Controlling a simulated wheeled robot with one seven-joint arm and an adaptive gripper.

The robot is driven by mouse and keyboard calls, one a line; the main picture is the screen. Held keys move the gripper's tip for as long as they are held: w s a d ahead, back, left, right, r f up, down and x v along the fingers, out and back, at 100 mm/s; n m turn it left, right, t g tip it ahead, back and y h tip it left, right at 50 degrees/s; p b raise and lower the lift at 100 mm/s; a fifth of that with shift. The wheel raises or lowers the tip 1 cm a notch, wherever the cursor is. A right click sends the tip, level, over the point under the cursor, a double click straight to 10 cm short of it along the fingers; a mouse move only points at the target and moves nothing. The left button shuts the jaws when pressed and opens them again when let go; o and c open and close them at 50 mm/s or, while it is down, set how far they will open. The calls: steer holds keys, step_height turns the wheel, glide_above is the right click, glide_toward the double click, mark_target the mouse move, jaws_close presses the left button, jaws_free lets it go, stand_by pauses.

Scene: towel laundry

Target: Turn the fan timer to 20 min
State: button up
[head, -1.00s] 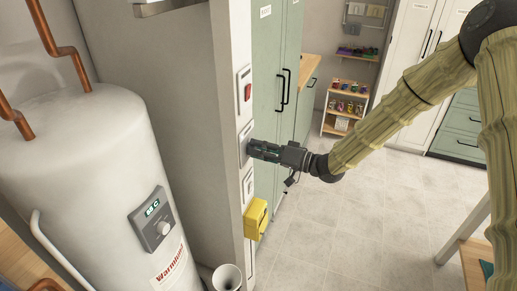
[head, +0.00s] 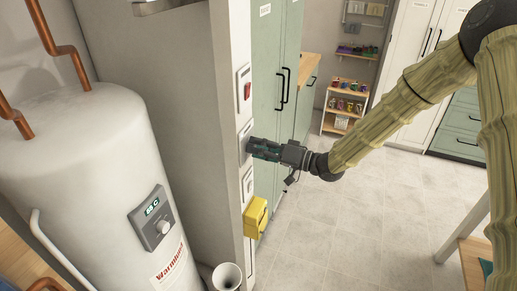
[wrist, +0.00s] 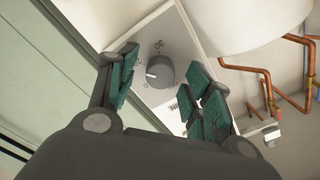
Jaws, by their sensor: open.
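The fan timer is a pale wall plate (wrist: 185,45) with a round grey knob (wrist: 160,72) in the wrist view. A white mark on the knob points left, near a "0"; a "30" is printed at the top of the dial. In the head view my gripper (head: 252,148) reaches the timer plate (head: 243,143) on the narrow wall end and hides the knob.
A plate with a red switch (head: 246,90) is above the timer. A white switch plate (head: 248,185) and a yellow box (head: 256,217) are below it. A water heater (head: 100,170) with its own dial stands left.

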steer(key=v, duration=1.2)
steer(key=shift+f, duration=0.15)
steer(key=s+d+f+m+h+b, duration=0.1)
steer(key=s+f+h, duration=0.25)
steer(key=f, duration=0.55)
steer(key=s+f+m+h, duration=0.2)
steer(key=s+f+h, duration=0.15)
steer(key=f, duration=0.55)
steer(key=s+d+f+m+h+b, duration=0.15)
steer(key=s+f, duration=0.25)
steer(key=f, duration=0.5)
steer(key=s+d+f+g+h, duration=0.2)
steer(key=s+f, duration=0.3)
steer(key=s, duration=0.5)
steer(key=s+d+f+g+h+b, duration=0.1)
steer(key=s+d+f+g+h, duration=0.1)
steer(key=s, duration=0.7)
steer(key=s+d+f+g+h, duration=0.2)
steer(key=s+d+f+h, duration=0.2)
steer(key=s+f, duration=0.3)
steer(key=s+d, duration=0.1)
steer(key=s, duration=0.2)
steer(key=shift+s+f+g, duration=0.35)
steer(key=shift+f+g, duration=0.05)
steer(key=shift+n, duration=0.25)
